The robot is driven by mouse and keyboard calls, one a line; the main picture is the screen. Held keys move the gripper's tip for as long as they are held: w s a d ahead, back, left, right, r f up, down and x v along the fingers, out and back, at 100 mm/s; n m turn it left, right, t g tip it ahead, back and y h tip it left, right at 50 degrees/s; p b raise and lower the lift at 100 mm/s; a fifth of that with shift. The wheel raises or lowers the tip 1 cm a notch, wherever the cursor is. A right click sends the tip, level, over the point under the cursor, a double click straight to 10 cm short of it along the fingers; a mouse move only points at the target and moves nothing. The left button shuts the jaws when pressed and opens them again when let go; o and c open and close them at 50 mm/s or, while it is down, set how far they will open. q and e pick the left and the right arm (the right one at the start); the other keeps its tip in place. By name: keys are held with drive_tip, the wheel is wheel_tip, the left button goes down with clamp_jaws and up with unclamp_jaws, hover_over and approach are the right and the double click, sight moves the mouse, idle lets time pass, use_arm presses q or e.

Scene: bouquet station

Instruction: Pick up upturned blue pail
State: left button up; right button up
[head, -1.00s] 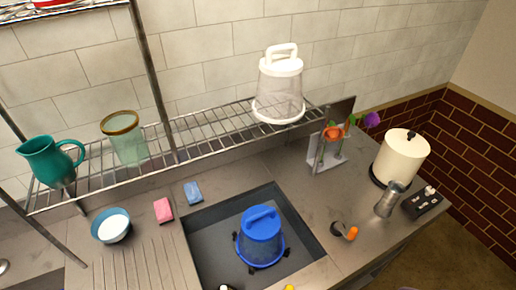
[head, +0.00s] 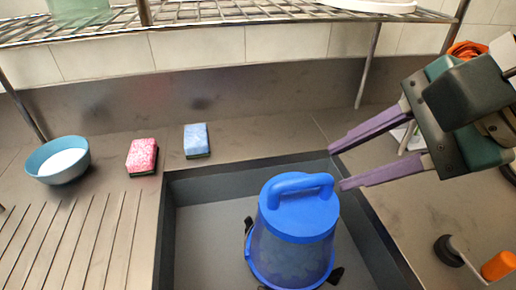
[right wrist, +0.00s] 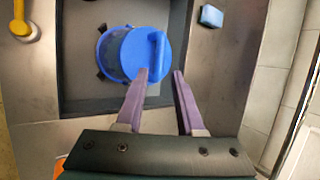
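The upturned blue pail (head: 292,235) stands in the sink basin, with its loop handle on top. It also shows in the right wrist view (right wrist: 124,55), with the handle near the fingertips. My right gripper (head: 336,166) comes in from the right, with two purple fingers apart and nothing between them. In the head view its tips are just right of the pail's handle. In the right wrist view the fingertips (right wrist: 160,73) lie by the near end of the handle; I cannot tell whether they touch. My left gripper is not in view.
The dark sink (head: 195,215) has raised rims around the pail. A pink sponge (head: 142,156), a blue sponge (head: 196,140) and a blue bowl (head: 62,160) sit on the counter behind and left. A wire shelf (head: 200,14) hangs above. An orange-handled item (head: 497,266) lies at right.

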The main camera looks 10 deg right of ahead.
sight(306, 181)
drive_tip(key=x, duration=0.3)
drive_tip(key=shift+w+a+f, duration=0.1)
drive_tip(key=shift+a+f, duration=0.1)
drive_tip(key=shift+f, duration=0.15)
drive_tip(key=b+x, duration=0.1)
drive_tip(key=x, duration=0.5)
drive_tip(key=shift+d, duration=0.1)
clamp_jaws()
idle(0.9)
